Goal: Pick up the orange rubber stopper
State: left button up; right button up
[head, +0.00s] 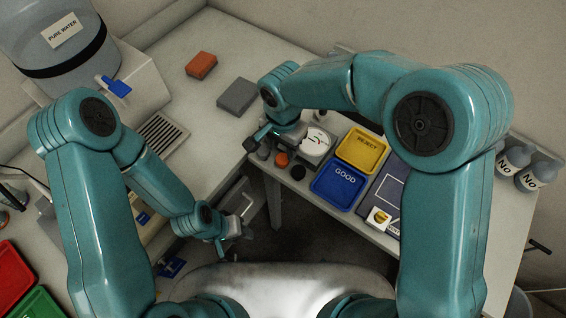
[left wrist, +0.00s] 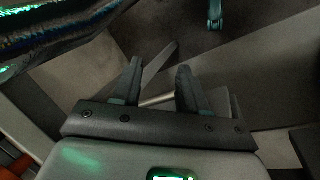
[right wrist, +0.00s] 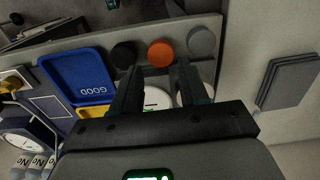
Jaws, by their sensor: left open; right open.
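The orange rubber stopper (head: 282,159) stands on the right-hand table near its front edge, between a grey stopper (head: 263,152) and a black stopper (head: 298,173). My right gripper (head: 256,138) is beside this row. In the right wrist view the orange stopper (right wrist: 161,53) shows just beyond the open, empty fingers (right wrist: 157,76), roughly centred between them. The black stopper (right wrist: 124,54) is left of it and the grey stopper (right wrist: 201,41) right. My left gripper (head: 242,226) is open and empty, low by the left table's edge; its fingers show in the left wrist view (left wrist: 160,76).
A white round dial (head: 317,141) is close to the right gripper. A blue GOOD tray (head: 338,186) and yellow REJECT tray (head: 362,149) stand right of it. A grey block (head: 238,96) and an orange-red block (head: 201,65) lie behind.

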notch_tip(320, 180, down, 5)
jog(key=shift+d+f+b, duration=0.1)
jog(key=shift+b, duration=1.05)
jog(key=shift+w+f, duration=0.15)
jog(key=shift+w, duration=0.2)
jog(key=shift+s+r, duration=0.2)
jog(key=shift+s, duration=0.15)
jog(key=c, duration=0.7)
jog(key=shift+o, duration=0.2)
jog(key=shift+w+f, duration=0.15)
jog(key=shift+w, duration=0.15)
jog(key=shift+s+r+p, duration=0.1)
jog(key=shift+r+p, duration=0.2)
jog(key=shift+r, duration=0.1)
notch_tip(320, 180, up, 17)
jog(key=p, duration=1)
notch_tip(320, 180, up, 6)
send_over(283, 157)
jog(key=shift+s, duration=0.1)
